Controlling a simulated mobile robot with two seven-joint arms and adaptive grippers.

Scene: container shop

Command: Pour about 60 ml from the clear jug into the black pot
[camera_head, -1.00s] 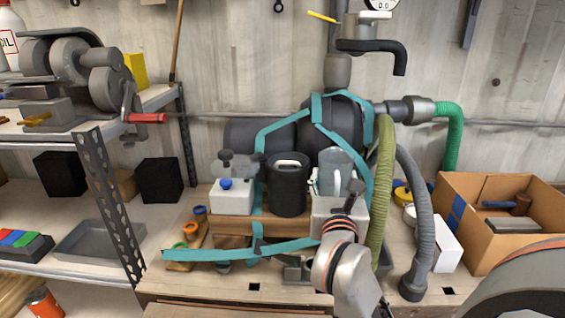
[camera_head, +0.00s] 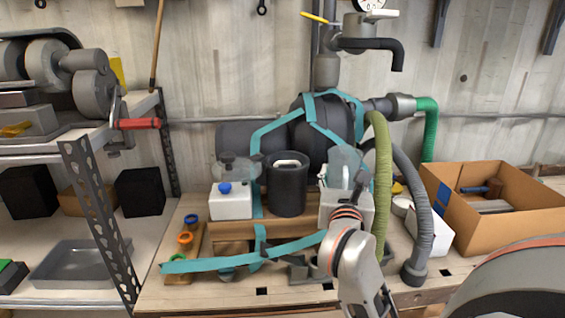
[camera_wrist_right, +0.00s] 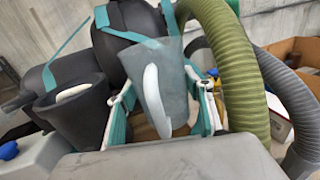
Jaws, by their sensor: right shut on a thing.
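The black pot (camera_head: 287,190) stands upright on the wooden bench, with something whitish at its top. In the right wrist view the pot (camera_wrist_right: 80,118) is at the left. The clear jug (camera_head: 342,163) is just right of the pot and apart from it. My right gripper (camera_wrist_right: 163,108) is shut on the jug (camera_wrist_right: 172,70), with a finger on either side and the jug's white handle facing the wrist camera. The jug looks roughly upright, perhaps slightly tilted. The liquid level in it cannot be made out. My left gripper is not in view.
A white container with a blue cap (camera_head: 231,202) stands left of the pot. A green hose (camera_head: 381,190) and a grey hose (camera_head: 423,215) rise close right of the jug. A dark tank with teal straps (camera_head: 325,118) is behind. A cardboard box (camera_head: 505,238) stands at the right.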

